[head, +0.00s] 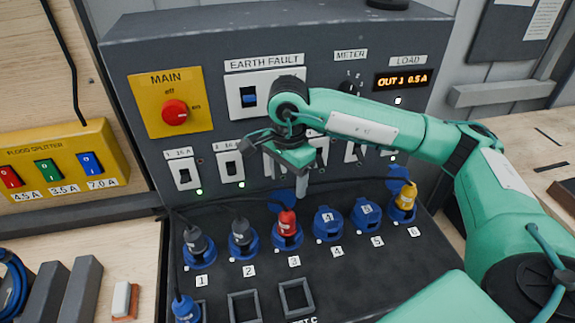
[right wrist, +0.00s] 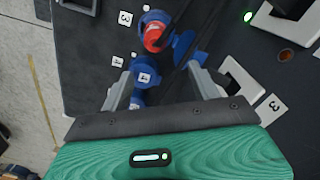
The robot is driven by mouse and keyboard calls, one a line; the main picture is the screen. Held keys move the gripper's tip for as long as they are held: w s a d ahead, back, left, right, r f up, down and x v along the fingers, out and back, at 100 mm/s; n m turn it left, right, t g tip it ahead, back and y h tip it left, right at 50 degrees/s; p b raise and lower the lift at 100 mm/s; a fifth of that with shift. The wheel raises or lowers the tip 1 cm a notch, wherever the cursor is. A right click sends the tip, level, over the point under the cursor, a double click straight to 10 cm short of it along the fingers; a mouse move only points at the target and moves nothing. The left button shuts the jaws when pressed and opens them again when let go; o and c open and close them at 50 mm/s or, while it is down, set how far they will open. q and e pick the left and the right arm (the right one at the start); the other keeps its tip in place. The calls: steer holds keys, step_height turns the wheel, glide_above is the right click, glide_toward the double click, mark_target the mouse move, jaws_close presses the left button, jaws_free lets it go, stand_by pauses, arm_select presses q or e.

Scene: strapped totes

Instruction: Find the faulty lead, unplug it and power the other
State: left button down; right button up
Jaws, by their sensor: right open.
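In the head view, a grey plug (head: 195,241) stands in outlet 1, a dark plug (head: 240,229) in outlet 2, a red plug (head: 287,222) in outlet 3 and a yellow plug (head: 406,199) in outlet 6. Outlet 4 (head: 328,222) and outlet 5 (head: 367,213) hold no plug. My right gripper (head: 300,190) is open above the outlets, near the breaker row. In the right wrist view, the red plug (right wrist: 154,36) lies beyond the open fingers (right wrist: 158,80), with nothing gripped. The load display (head: 402,79) reads OUT 1 0.5 A. My left gripper is out of view.
The main switch (head: 175,112) and earth fault switch (head: 250,97) are on the upright panel. My right forearm and gripper hide some breakers. A yellow flood splitter (head: 62,160) stands left. A blue connector (head: 186,308) and two empty square frames (head: 296,298) are at the front.

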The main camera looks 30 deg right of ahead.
mark_target(288, 218)
steer(key=shift+s+a+f, duration=0.1)
steer(key=shift+s+f, duration=0.1)
steer(key=f+p, duration=0.1)
steer(key=f, duration=0.1)
steer(key=s+f+p, duration=0.1)
steer(key=f, duration=0.1)
steer(key=shift+a, duration=0.15)
steer(key=f+p, duration=0.2)
steer(key=f, duration=0.5)
steer(key=shift+w+f, duration=0.1)
steer(key=shift+w, duration=0.1)
steer(key=shift+w+f, duration=0.1)
steer(key=shift+f, duration=0.6)
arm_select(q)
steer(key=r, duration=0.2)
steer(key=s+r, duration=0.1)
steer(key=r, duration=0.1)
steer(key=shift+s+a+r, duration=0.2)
arm_select(e)
steer(key=shift+c, duration=0.8)
steer(key=c, duration=1)
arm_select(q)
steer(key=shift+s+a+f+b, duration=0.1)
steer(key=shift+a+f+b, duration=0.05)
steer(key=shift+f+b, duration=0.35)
arm_select(e)
steer(key=shift+n, duration=0.4)
